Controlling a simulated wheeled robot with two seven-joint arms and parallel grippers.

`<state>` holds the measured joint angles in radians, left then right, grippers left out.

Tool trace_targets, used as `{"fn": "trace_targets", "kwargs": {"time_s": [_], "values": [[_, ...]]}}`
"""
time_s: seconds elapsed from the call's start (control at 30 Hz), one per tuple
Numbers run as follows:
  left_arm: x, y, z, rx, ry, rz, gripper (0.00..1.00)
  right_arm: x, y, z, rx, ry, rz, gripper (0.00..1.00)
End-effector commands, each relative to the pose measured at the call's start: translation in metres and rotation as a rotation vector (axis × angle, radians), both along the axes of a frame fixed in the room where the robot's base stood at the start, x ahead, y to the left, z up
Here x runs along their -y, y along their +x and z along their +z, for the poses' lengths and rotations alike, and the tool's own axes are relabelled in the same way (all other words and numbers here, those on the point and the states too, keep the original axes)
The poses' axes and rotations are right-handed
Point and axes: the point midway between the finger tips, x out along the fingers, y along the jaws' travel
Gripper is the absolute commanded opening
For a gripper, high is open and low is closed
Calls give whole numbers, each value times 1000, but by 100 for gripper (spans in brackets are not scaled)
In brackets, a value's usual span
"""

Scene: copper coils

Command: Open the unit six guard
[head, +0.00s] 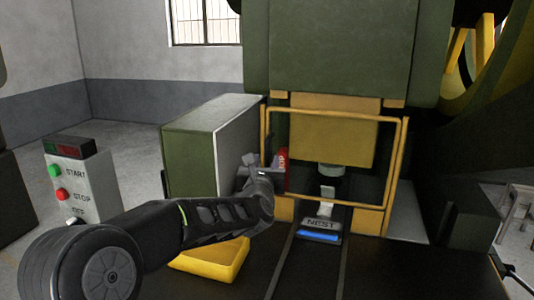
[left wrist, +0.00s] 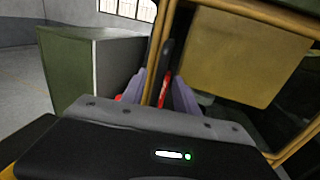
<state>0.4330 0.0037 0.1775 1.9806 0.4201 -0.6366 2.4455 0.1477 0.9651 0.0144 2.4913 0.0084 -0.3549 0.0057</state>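The guard (head: 404,160) is a yellow rectangular frame standing in front of the press opening, and it looks closed. My left gripper (head: 262,165) is at the guard's left upright. In the left wrist view my two grey-purple fingers (left wrist: 159,92) stand on either side of the yellow upright (left wrist: 166,40). A gap with something red and dark shows between the upright and the right finger, so the gripper looks open. Contact with the left finger cannot be told. My right gripper is not in view.
A green and grey cabinet (head: 190,150) stands left of the guard, close to my left arm. A yellow tray (head: 225,262) lies below that arm. A START/STOP control box (head: 90,187) is at far left. A plate marked NEST (head: 321,224) sits below the guard.

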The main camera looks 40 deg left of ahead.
Motion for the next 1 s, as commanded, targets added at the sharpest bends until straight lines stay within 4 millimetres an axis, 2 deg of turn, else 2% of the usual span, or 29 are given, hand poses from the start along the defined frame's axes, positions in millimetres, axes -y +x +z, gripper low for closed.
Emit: {"fn": "trace_targets", "kwargs": {"time_s": [0.03, 0.2, 0.53, 1.0], "values": [[-4, 7, 2, -3, -2, 0, 36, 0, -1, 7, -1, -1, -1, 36], [-14, 23, 1, -1, -1, 0, 36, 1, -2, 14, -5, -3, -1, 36], [-16, 27, 0, 0, 0, 0, 36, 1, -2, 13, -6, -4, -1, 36], [-16, 27, 0, 0, 0, 0, 0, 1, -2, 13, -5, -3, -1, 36]]}}
